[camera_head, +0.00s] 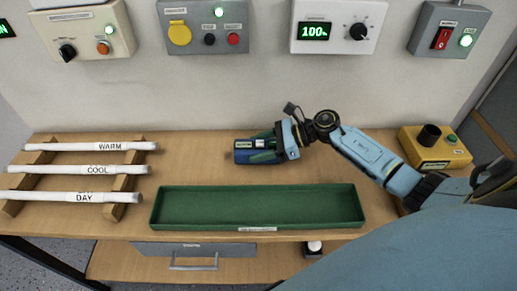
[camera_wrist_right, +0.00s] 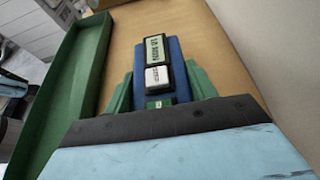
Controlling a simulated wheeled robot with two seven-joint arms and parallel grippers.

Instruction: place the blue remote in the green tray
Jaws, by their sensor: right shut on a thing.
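The blue remote (camera_head: 256,151) is at the back middle of the wooden bench, behind the green tray. My right gripper (camera_head: 272,147) reaches it from the right and is shut on it. In the right wrist view the remote (camera_wrist_right: 160,72) sits between the green fingers of my gripper (camera_wrist_right: 161,92), with a display and a label on its top. Whether it touches the bench is hard to tell. The green tray (camera_head: 258,229) lies at the front middle and is empty; its green wall (camera_wrist_right: 88,62) also shows in the right wrist view. My left gripper is not in view.
A wooden rack (camera_head: 42,157) with white tubes marked WARM, COOL and DAY stands at the left. A yellow box (camera_head: 436,158) with a black knob is at the right. Control boxes, one being a white dimmer (camera_head: 338,27), hang on the wall. A drawer (camera_head: 193,251) is below the tray.

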